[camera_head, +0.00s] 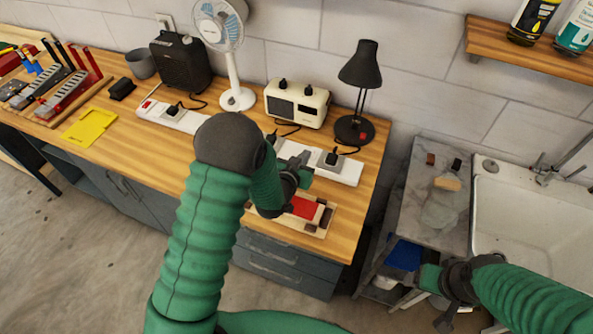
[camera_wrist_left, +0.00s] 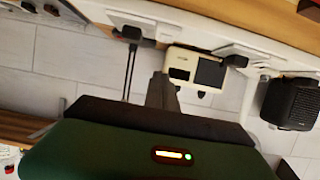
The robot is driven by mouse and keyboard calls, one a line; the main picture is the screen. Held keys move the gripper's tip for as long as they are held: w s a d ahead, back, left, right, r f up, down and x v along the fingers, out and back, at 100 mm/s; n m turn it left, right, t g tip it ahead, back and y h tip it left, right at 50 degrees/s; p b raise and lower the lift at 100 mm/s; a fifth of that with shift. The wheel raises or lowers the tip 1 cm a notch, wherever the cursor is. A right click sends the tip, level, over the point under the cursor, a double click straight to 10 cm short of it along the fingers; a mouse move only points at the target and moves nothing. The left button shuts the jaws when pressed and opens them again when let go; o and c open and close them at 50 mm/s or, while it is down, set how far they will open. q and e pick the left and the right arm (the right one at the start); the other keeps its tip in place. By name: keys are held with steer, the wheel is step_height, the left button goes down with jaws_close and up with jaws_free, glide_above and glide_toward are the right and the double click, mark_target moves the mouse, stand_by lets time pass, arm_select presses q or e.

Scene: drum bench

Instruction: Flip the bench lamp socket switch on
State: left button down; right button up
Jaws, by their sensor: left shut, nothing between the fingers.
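The black bench lamp (camera_head: 360,75) stands at the right end of the wooden bench, with a cord running down to a white power strip (camera_head: 345,172). A dark plug (camera_head: 333,157) sits in that strip. My left gripper (camera_head: 303,177) is shut and empty, at the strip's front edge left of the plug; I cannot tell whether it touches. My forearm and gripper hide the strip's left part, and no switch shows clearly there. In the left wrist view, tilted upside down, the strip (camera_wrist_left: 190,24) crosses the top. My right gripper (camera_head: 445,312) is low at the right, away from the bench.
A cream radio (camera_head: 297,103), a white fan (camera_head: 232,60) and a black speaker (camera_head: 181,62) stand behind the strips. A second strip (camera_head: 180,117) lies left. A sink (camera_head: 530,210) is at right.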

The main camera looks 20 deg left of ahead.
arm_select(q)
steer(key=s+b, duration=0.1)
steer(key=s, duration=0.4)
steer(key=shift+s+a, duration=0.1)
steer(key=shift+s, duration=0.15)
arm_select(e)
steer(key=shift+x, duration=1)
arm_select(q)
steer(key=shift+w, duration=0.1)
arm_select(e)
steer(key=shift+w, duration=0.25)
arm_select(q)
steer(key=s+g, duration=0.1)
steer(key=s, duration=0.1)
steer(key=s+g, duration=0.4)
steer(key=shift+s+a+f, duration=0.1)
steer(key=shift+s+a, duration=0.15)
steer(key=shift+s, duration=0.05)
steer(key=s+r+g, duration=0.1)
steer(key=s+g, duration=0.5)
steer(key=s, duration=0.9)
steer(key=shift+r, duration=0.2)
arm_select(e)
steer(key=shift+s, duration=0.15)
